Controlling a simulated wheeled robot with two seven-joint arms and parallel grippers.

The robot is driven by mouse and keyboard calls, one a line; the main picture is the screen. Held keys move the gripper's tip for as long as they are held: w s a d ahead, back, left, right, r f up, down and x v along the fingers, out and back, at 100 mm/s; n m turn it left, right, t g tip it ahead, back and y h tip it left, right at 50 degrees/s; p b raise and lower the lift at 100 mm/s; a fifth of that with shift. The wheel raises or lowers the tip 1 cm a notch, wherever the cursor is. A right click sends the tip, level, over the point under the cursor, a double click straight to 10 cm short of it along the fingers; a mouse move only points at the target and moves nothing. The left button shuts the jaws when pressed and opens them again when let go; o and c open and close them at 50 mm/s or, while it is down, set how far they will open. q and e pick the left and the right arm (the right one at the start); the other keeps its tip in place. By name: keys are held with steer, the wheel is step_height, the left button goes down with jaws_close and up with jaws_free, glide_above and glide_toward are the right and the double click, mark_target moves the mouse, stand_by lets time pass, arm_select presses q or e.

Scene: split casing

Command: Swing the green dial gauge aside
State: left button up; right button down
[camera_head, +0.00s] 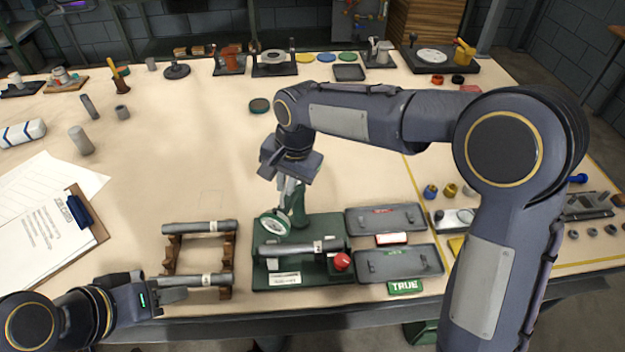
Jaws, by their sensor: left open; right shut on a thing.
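The green dial gauge (273,225), with a round white face, sits at the left rear of a dark green fixture (316,230), above a grey cylinder (288,250) lying in it. A green post (299,207) stands just right of the dial. My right gripper (288,193) reaches down from above and is shut at the top of the gauge; its fingers partly cover the exact contact. My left gripper (176,290) is open and empty at the front left, close to the wooden rack (171,258).
The rack holds two grey cylinders (200,227). A red knob (342,261) is at the fixture's right end. Two grey trays (409,262) and a green TRUE label (405,287) lie to its right. A clipboard (84,215) lies left. The table's middle left is mostly clear.

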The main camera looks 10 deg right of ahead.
steer(key=shift+w+a+m+t+h+p, duration=0.25)
steer(key=shift+w+a+m, duration=0.45)
steer(key=shift+m, duration=1.2)
steer(key=shift+w+a+m+t+h+p, duration=0.15)
steer(key=shift+w+a+m+h+p, duration=0.5)
steer(key=shift+m, duration=1.25)
steer(key=shift+w+a+m+t, duration=0.2)
steer(key=shift+w+a+m, duration=0.25)
steer(key=shift+w+m, duration=1)
steer(key=shift+s+m, duration=0.45)
steer(key=c, duration=1.5)
jaws_free()
steer(key=r, duration=0.2)
steer(key=s+r, duration=0.1)
steer(key=r, duration=0.2)
steer(key=r+b, duration=0.1)
steer(key=r, duration=0.1)
steer(key=shift+s+r, duration=0.3)
steer(key=shift+r, duration=0.05)
